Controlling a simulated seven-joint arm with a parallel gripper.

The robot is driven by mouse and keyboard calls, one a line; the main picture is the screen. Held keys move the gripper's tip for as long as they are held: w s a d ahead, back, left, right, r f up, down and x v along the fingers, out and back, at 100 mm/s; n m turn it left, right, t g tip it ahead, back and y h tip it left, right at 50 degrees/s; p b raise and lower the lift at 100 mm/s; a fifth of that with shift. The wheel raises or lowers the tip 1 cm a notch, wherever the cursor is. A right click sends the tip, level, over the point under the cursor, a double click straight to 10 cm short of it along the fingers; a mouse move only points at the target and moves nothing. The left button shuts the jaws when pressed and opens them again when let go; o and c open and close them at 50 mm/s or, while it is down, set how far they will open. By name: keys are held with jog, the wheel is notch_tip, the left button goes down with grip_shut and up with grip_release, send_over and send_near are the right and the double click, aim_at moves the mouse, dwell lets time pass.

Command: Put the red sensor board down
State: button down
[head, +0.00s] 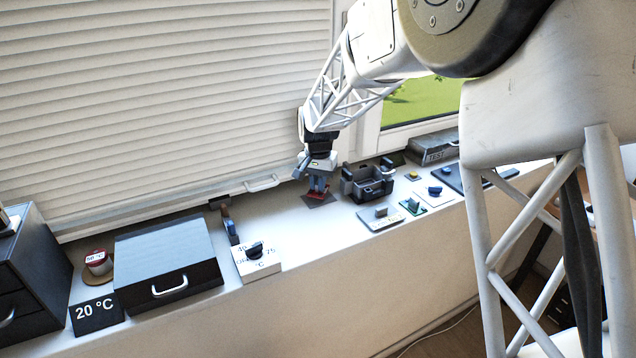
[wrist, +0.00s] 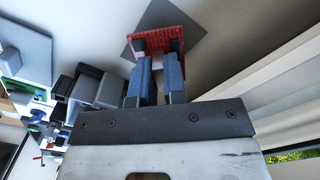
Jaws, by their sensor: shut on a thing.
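The red sensor board (head: 317,196) shows at the tips of my gripper (head: 318,187) in the head view, low over a dark square patch (head: 327,203) on the white sill. In the wrist view the red board (wrist: 160,41) lies across the ends of the blue-grey fingers of my gripper (wrist: 157,62), which are shut on it. The dark grey square (wrist: 189,22) shows behind the board there. I cannot tell whether the board touches the square.
A dark open holder (head: 368,186) stands just right of my gripper. Small boards, one with a blue part (head: 434,191), lie further right. A knob box (head: 256,254) and a dark case (head: 167,257) stand left. A closed blind (head: 160,100) rises behind.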

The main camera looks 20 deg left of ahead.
jog(key=shift+f, duration=0.7)
jog(key=c, duration=1.2)
grip_release()
jog(key=shift+s+d+f, duration=0.1)
jog(key=shift+f, duration=0.05)
jog(key=shift+o, duration=0.2)
jog(key=shift+f, duration=0.1)
notch_tip(320, 180, up, 14)
